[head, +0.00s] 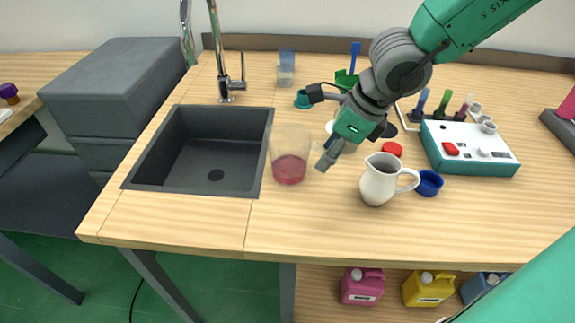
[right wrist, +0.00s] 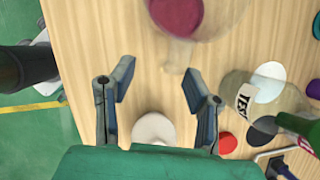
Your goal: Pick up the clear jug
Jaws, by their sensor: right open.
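The clear jug (head: 289,158) stands upright on the wooden counter just right of the sink, with red liquid in its bottom. It also shows at the top of the right wrist view (right wrist: 190,20), cut off by the frame edge. My right gripper (head: 322,127) is open beside the jug's right side, its fingers pointing left toward it. No contact with the jug shows. My left gripper is not in view.
A white pitcher (head: 378,182) stands right of the jug, near a blue cap (head: 429,183) and red cap (head: 392,149). A labelled bottle (right wrist: 240,95) is right of the fingers. The sink (head: 200,150) is left; the counter front is clear.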

